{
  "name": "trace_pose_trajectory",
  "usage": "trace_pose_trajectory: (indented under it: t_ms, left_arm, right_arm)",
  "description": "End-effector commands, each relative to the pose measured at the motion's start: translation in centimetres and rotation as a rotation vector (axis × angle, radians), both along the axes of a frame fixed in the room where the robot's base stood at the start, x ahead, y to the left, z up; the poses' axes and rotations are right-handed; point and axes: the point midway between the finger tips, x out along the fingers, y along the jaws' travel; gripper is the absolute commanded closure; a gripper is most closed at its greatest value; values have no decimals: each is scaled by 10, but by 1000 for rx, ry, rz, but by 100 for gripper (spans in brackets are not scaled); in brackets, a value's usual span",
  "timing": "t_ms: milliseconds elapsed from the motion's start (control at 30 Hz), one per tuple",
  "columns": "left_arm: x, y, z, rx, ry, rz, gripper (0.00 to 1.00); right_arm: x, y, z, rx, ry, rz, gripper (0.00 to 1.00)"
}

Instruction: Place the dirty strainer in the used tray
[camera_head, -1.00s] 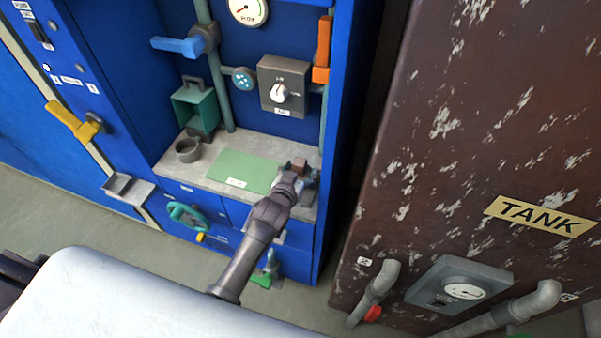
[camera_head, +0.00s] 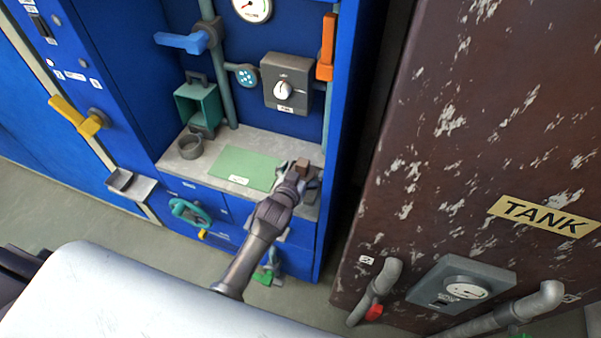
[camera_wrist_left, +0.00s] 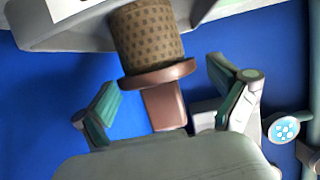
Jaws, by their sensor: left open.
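The dirty strainer (camera_wrist_left: 150,42) is a brown mesh cylinder with a copper-coloured flange and a flat tab in the left wrist view. My left gripper (camera_wrist_left: 165,85) is open, with one finger on each side of the flange and tab; I see no grip on it. In the head view my left gripper (camera_head: 298,174) is at the right end of the grey bench, and a small brown part of the strainer (camera_head: 304,164) shows beyond it. A small grey tray (camera_head: 146,189) sticks out low at the left; I cannot read any label marking it as the used tray.
A green mat (camera_head: 242,167) lies on the bench (camera_head: 172,165) left of the gripper. A grey ring-shaped cup (camera_head: 190,147) and a teal box (camera_head: 198,106) stand further left. The blue cabinet side and the brown tank (camera_head: 455,120) bound the right.

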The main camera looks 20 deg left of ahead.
Motion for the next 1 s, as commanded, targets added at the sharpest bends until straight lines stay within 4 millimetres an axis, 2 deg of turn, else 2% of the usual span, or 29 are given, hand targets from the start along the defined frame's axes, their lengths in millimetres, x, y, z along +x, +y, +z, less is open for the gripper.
trace_pose_trajectory:
  t_ms: [167,400,600,800,1000]
  left_arm:
    - [-17,1,7,1,1,0,3]
    - [-66,3,25,0,2,0,3]
    - [-98,4,37,1,1,0,3]
    - [-112,4,43,1,0,0,3]
    - [-113,4,43,1,0,0,3]
  right_arm:
    - [0,0,3,0,0,0,2]
    - [0,-2,5,-3,-1,1,2]
    - [0,-6,4,-7,-1,0,2]
    - [1,-7,4,-9,0,-1,2]
    - [0,-7,4,-9,0,-1,2]
